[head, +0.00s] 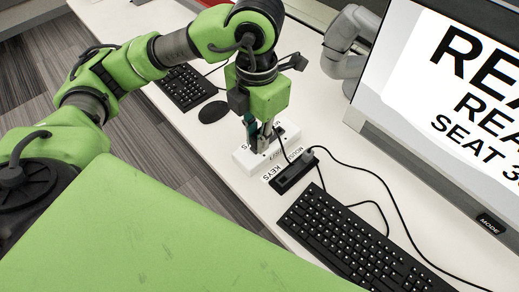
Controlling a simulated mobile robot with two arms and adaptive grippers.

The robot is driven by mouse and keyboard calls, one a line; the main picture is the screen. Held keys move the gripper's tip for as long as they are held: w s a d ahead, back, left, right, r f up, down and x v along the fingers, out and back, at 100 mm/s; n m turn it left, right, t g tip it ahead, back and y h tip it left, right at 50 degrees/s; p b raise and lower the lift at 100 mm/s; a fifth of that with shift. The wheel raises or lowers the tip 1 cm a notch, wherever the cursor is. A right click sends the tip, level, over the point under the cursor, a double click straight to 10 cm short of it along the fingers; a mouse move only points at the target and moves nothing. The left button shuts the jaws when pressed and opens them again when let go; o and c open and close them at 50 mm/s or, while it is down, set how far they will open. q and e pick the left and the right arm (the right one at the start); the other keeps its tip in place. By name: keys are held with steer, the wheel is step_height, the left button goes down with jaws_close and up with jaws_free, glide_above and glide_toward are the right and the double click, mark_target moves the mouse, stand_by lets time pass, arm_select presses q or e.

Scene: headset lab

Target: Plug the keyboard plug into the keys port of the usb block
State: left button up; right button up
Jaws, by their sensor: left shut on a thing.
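My left gripper (260,146) is shut, pointing down over a white block (246,160) with partly covered labels. What it holds is mostly hidden by the fingers; it seems to be the keyboard plug, and a thin dark cable shows beside the fingers. I cannot tell whether the plug touches the white block. Just to the right, a black block (290,180) lies by printed KEYS and MOUSE labels. A plug (308,156) with a black cable stands at its far end. My right gripper is not in view.
A black keyboard (350,240) lies at the front right and another keyboard (186,87) at the back left, beside a black mouse (213,111). Loose cables (385,186) cross the white table. A large monitor (440,100) stands at the right.

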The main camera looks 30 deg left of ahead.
arm_select(q)
steer(key=shift+w+a+b, duration=0.45)
steer(key=shift+w+a, duration=0.35)
steer(key=shift+w, duration=0.3)
steer(key=shift+w+a+b, duration=0.4)
steer(key=shift+w+a, duration=0.4)
steer(key=shift+w, duration=0.3)
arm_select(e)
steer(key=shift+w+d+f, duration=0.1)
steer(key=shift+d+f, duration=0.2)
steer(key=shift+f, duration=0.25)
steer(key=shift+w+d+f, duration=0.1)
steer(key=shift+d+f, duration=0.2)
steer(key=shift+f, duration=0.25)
arm_select(q)
steer(key=shift+f+b, duration=0.85)
steer(key=shift+f, duration=0.1)
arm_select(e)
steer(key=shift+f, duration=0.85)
arm_select(q)
steer(key=shift+r, duration=0.15)
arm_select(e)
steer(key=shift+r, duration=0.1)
